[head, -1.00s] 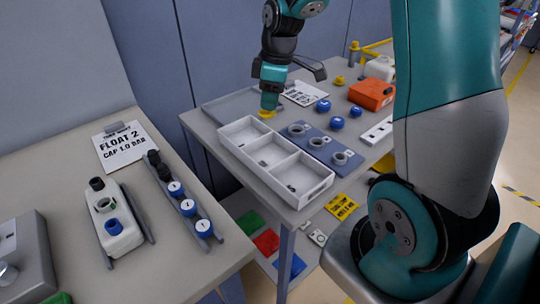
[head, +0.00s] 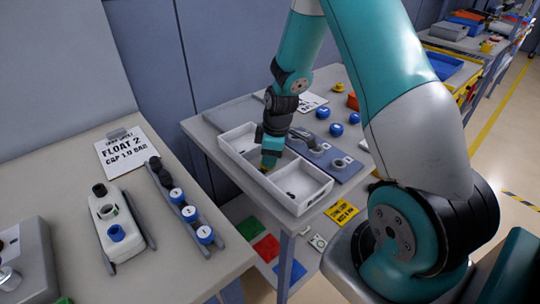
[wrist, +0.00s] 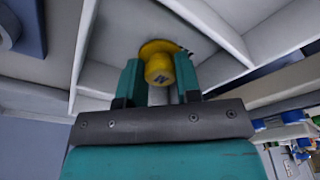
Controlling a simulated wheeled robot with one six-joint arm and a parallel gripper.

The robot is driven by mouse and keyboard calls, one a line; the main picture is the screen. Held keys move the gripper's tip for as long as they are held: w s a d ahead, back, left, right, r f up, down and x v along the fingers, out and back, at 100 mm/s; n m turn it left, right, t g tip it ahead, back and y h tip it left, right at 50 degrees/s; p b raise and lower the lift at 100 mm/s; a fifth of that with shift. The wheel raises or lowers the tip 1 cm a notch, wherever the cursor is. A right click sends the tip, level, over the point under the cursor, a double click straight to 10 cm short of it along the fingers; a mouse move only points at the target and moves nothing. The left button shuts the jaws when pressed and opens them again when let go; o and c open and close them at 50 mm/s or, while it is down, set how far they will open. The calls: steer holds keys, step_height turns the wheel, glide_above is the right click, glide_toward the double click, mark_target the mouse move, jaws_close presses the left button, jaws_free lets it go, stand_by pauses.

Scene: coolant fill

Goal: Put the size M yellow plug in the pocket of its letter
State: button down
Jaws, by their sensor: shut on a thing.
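My gripper (head: 268,160) is shut on a yellow plug and reaches down into the middle compartment of the white three-pocket tray (head: 310,203). In the wrist view the yellow plug (wrist: 160,70) sits between the two teal fingers (wrist: 158,85). A dark letter shows on its near end, but I cannot read it surely. Its wide flange is on the far side, close to the tray floor; I cannot tell whether it touches. A dark mark shows on the floor beside the flange. In the head view my gripper mostly hides the plug and that pocket's mark.
A blue board (head: 338,163) with grey rings lies just behind the tray. Blue caps (head: 336,130) and another yellow plug (head: 339,87) stand farther back. The tray's raised walls and dividers surround my fingers. A nearer table (head: 190,262) holds a white tank (head: 117,225).

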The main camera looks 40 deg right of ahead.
steer(key=c, duration=0.5)
jaws_free()
steer(key=shift+d+f, duration=0.25)
steer(key=shift+c, duration=0.2)
steer(key=shift+w, duration=0.1)
steer(key=shift+r, duration=0.1)
step_height(320, 180, up, 12)
steer(key=s+d+f+b, duration=0.1)
steer(key=s+a+r+y, duration=0.1)
steer(key=s+a+r, duration=0.15)
steer(key=a, duration=0.25)
steer(key=s+a+r, duration=0.1)
steer(key=a+r, duration=0.3)
steer(key=a, duration=0.1)
steer(key=s+a+r+m+y, duration=0.1)
steer(key=s+a+r, duration=0.1)
steer(key=s+a, duration=0.5)
steer(key=s+a+r+m+g+y, duration=0.1)
steer(key=s+a+r, duration=0.2)
steer(key=s+a, duration=0.3)
steer(key=s, duration=0.4)
steer(key=shift+s+a+r, duration=0.2)
steer(key=shift+s+a, duration=0.15)
steer(key=shift+s, duration=0.05)
